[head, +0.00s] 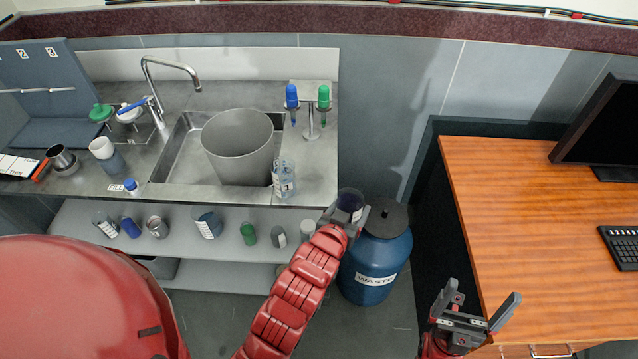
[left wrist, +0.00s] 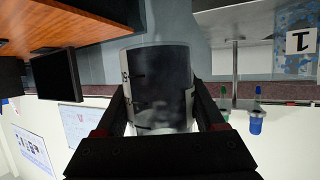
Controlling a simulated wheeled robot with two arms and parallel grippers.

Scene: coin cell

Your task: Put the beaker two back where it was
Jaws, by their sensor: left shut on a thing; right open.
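My left gripper (head: 347,222) is shut on a clear beaker (head: 350,203) with dark contents or a dark see-through background. The beaker shows close up between the fingers in the left wrist view (left wrist: 160,85), with white label patches at its sides; I cannot read its number. It is held just left of the waste drum's top. Another beaker (head: 284,180), labelled 1, stands on the counter at the sink's front right corner; its label also shows in the left wrist view (left wrist: 300,42). My right gripper (head: 478,310) is open and empty, low beside the wooden desk.
A blue waste drum (head: 372,272) with a dark top stands right of the counter. The sink (head: 185,150) holds a large grey bin (head: 240,140). Several bottles and cups line the shelf (head: 190,262) below. A wooden desk (head: 520,220) with monitor stands right.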

